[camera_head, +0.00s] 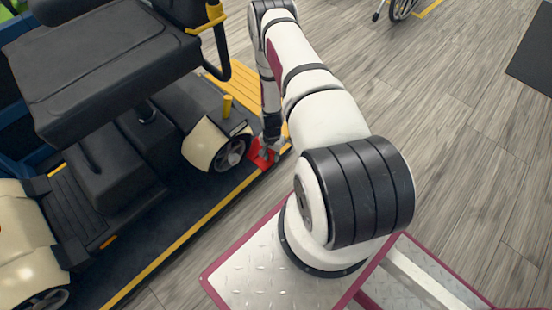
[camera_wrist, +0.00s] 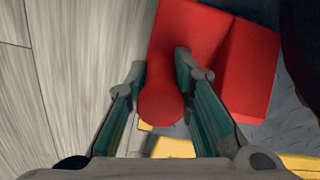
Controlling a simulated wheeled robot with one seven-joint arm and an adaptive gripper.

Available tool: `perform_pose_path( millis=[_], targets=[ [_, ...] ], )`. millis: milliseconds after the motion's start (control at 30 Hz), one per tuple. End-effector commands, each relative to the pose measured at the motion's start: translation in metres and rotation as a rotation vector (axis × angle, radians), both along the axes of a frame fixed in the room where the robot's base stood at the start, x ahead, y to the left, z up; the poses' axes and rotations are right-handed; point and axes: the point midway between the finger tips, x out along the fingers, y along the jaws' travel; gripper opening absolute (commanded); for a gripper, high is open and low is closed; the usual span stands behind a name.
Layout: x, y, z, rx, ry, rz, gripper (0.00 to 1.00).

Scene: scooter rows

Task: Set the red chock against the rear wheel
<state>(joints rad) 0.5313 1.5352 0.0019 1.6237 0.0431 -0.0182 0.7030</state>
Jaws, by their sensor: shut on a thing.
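The red chock (camera_wrist: 247,70) fills the upper middle of the wrist view, with a round red knob (camera_wrist: 160,104) pointing toward the camera. My gripper (camera_wrist: 165,72) is shut on this knob, one finger on each side. In the head view the red chock (camera_head: 262,154) is small and sits on the dark platform beside the scooter's wheel (camera_head: 231,154) with the cream fender. My gripper (camera_head: 268,145) is above it, partly hidden by my arm. A dark rounded shape, perhaps a tyre, shows at the wrist view's upper right. I cannot tell whether the chock touches the wheel.
The dark platform (camera_head: 178,226) has yellow edge stripes and a yellow ramp (camera_head: 238,82) behind the chock. A yellow post (camera_head: 227,106) stands near the wheel. The scooter's black seat (camera_head: 105,75) overhangs at left.

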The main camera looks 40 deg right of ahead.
Motion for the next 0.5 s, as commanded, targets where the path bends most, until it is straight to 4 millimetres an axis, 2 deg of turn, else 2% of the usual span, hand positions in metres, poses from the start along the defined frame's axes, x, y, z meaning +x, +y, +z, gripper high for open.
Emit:
perform_pose_path(
  millis=[300,500],
  targets=[
    [0.023,0.0,-0.002,-0.002,-0.003,0.001,0.0],
    [0.027,0.005,-0.004,0.0,0.0,0.001,0.0]
  ],
)
